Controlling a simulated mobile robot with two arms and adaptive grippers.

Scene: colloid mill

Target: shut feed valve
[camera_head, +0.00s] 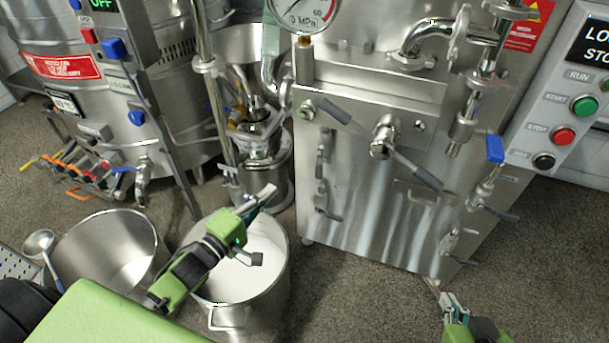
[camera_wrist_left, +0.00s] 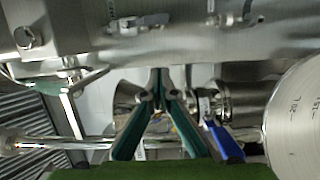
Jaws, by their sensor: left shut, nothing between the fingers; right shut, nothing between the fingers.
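No valve is clearly labelled as the feed valve, so I cannot tell which one it is. In the left wrist view a blue lever handle (camera_wrist_left: 226,143) hangs by a metal pipe fitting, just right of my left gripper (camera_wrist_left: 160,72) and apart from its tips. In the head view my left gripper (camera_head: 264,196) is shut and empty, above the pot's far rim and in front of the small mill (camera_head: 262,140). A blue-handled valve (camera_head: 496,149) is on the steel machine's right side. My right gripper (camera_head: 450,299) is shut and empty, low at the right.
A pot of white liquid (camera_head: 262,275) stands under my left gripper. An empty steel pot (camera_head: 122,262) and ladle (camera_head: 40,243) are to its left. A valve manifold (camera_head: 85,180) fronts the left tank. The steel machine (camera_head: 370,190) fills the middle. Floor is free at front right.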

